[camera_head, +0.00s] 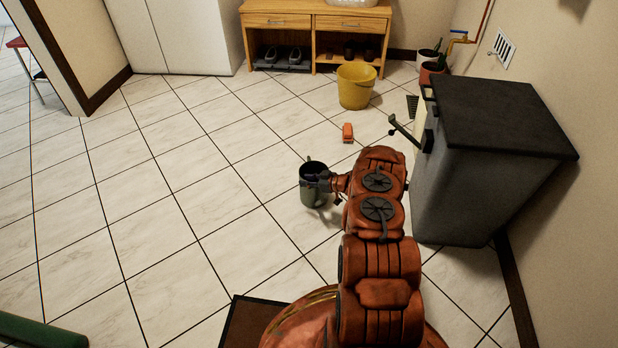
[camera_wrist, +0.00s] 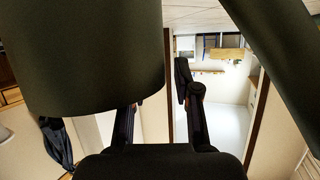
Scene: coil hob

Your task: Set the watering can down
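The dark grey-green watering can (camera_head: 309,194) is upright, low over or on the pale tiled floor left of my arm. I cannot tell if its base touches the tiles. My gripper (camera_head: 325,182) is at its upper right side. In the wrist view the can's rounded body (camera_wrist: 85,55) fills the upper left, and a dark green bar of it (camera_wrist: 280,70) crosses the upper right. My gripper's fingers (camera_wrist: 160,100) stand apart there; the left fingertip is hidden behind the can. Whether they hold any part of it is not visible.
A grey bin-like cabinet with a dark lid (camera_head: 500,120) stands at the right. A small orange object (camera_head: 347,132) and a yellow bucket (camera_head: 356,88) are on the floor beyond the can. A wooden bench (camera_head: 314,20) is at the back.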

